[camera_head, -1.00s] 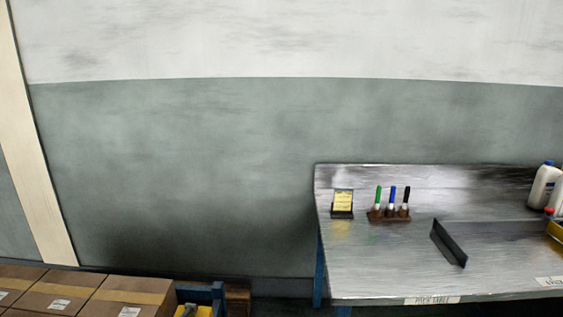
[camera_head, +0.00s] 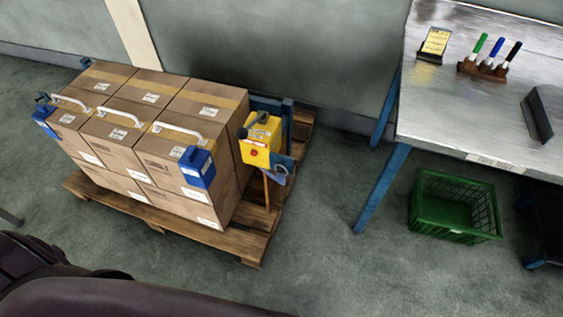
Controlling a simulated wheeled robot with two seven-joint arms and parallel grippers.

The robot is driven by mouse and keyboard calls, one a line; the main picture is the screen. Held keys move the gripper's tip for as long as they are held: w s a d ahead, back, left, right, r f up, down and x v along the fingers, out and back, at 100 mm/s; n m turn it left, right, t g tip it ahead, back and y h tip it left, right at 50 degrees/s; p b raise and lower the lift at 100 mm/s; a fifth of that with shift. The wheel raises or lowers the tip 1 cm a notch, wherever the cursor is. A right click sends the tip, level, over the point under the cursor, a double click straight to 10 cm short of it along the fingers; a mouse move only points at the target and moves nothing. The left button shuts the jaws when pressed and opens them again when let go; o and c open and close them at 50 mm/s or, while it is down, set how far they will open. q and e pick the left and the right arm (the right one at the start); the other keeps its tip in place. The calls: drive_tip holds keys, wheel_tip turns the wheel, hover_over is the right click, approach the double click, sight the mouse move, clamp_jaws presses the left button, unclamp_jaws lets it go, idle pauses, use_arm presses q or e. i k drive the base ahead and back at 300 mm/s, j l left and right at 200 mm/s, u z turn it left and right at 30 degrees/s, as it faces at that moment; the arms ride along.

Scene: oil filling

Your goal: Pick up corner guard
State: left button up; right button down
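A dark, angled piece (camera_head: 538,115), which looks like a corner guard, lies on the metal table at the right edge of the head view. Two blue corner pieces sit on the stacked cartons, one at the front right corner (camera_head: 197,168) and one at the left corner (camera_head: 45,121). I cannot tell for certain which of these is the task's corner guard. Neither of my grippers shows. Dark parts of my own body fill the bottom left.
Cartons (camera_head: 120,135) with white handles stand on a wooden pallet (camera_head: 240,238). A yellow device (camera_head: 260,140) is beside them. The metal table (camera_head: 435,105) holds a marker stand (camera_head: 482,69) and a note holder (camera_head: 433,45). A green crate (camera_head: 453,207) sits on the floor below. Floor between is clear.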

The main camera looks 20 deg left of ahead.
sight(196, 164)
drive_tip(key=j+u, duration=0.1)
drive_tip(key=u, duration=1.2)
